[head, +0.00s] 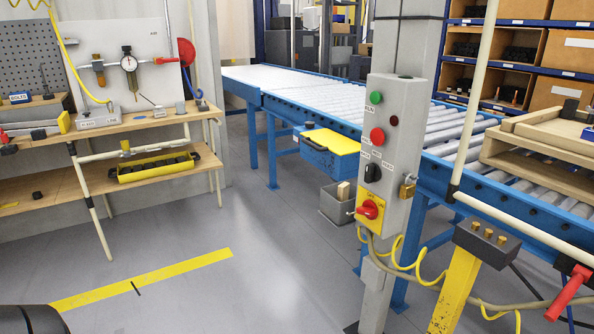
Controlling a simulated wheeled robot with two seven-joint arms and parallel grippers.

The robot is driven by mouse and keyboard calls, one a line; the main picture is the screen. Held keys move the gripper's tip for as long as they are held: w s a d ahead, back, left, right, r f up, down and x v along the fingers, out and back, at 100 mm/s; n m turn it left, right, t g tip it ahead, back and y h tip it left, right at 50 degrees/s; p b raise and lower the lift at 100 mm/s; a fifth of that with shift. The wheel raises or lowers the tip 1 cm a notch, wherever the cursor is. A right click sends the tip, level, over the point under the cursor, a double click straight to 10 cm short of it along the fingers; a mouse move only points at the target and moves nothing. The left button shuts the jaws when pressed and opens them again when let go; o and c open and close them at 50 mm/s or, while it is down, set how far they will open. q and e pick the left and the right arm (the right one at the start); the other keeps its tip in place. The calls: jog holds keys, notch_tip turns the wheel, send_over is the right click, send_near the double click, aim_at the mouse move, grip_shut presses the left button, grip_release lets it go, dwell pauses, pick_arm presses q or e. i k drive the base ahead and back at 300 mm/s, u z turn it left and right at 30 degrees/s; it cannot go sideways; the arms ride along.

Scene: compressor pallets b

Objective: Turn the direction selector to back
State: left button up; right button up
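The grey control box (390,150) is mounted on a grey post right of centre. Its black selector knob (372,173) sits below the red button, with small white labels around it that are too small to read for certain. I cannot tell which label the knob points to. Above it are a green button (376,97), a red button (377,137) and a dark red lamp (394,120). A red rotary switch (370,209) on a yellow plate is at the bottom of the box. Neither of my grippers shows.
A roller conveyor (330,92) with blue rails runs behind the post. A brass padlock (407,188) hangs at the box's right side. A yellow stand (455,290) and cables are at lower right. A workbench (130,124) stands left. The floor (240,285) between is clear.

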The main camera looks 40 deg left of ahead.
aim_at(372, 172)
jog(key=u, duration=0.75)
jog(key=k, duration=0.9)
jog(key=u, duration=1.55)
jog(key=i, duration=2.55)
jog(key=z, duration=1.1)
jog(key=i, duration=1.1)
jog(key=z, duration=1.25)
jog(key=i, duration=0.15)
jog(key=z, duration=0.2)
